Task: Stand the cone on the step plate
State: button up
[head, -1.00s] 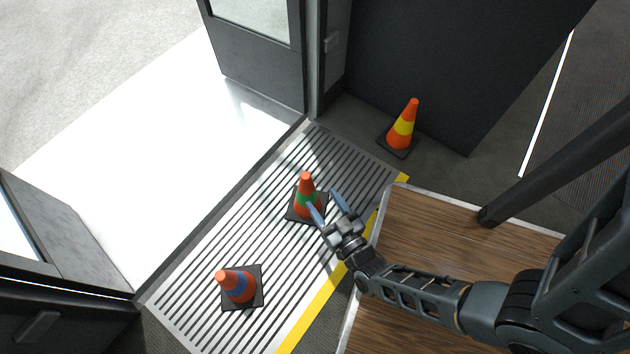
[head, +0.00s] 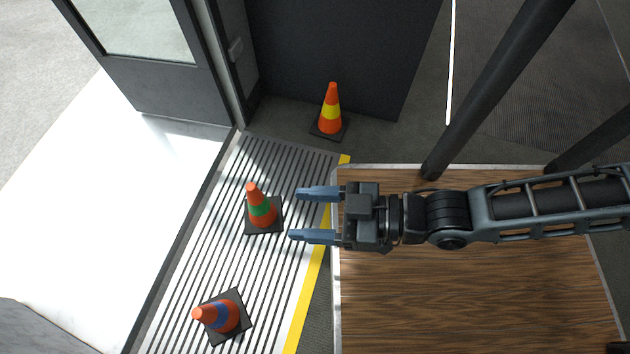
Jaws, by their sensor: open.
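An orange cone with a green band (head: 261,207) stands upright on its dark square base on the ribbed step plate (head: 208,246). Another orange cone with a blue band (head: 221,315) stands on the same plate, nearer the bottom of the view. A third orange cone with a yellow band (head: 331,112) stands on the dark floor beyond the plate's yellow edge. My gripper (head: 298,214) is open and empty. Its fingers point left toward the green-banded cone, with a gap between them and it.
A wooden table top (head: 470,290) lies under my arm at right. Dark posts (head: 490,95) rise beside it. An open door panel (head: 150,70) and a dark wall (head: 345,50) stand at the back. Bare ribbed plate lies between the two cones on it.

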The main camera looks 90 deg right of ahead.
notch_tip(320, 180, up, 10)
jog(key=n+y, duration=0.1)
jog(key=y, duration=0.1)
jog(key=shift+s+a+r+n+g, duration=0.2)
jog(key=shift+s+a+n+g, duration=0.1)
jog(key=shift+s+n, duration=0.1)
notch_tip(320, 180, up, 33)
jog(key=p, duration=3.3)
jog(key=shift+f, duration=0.1)
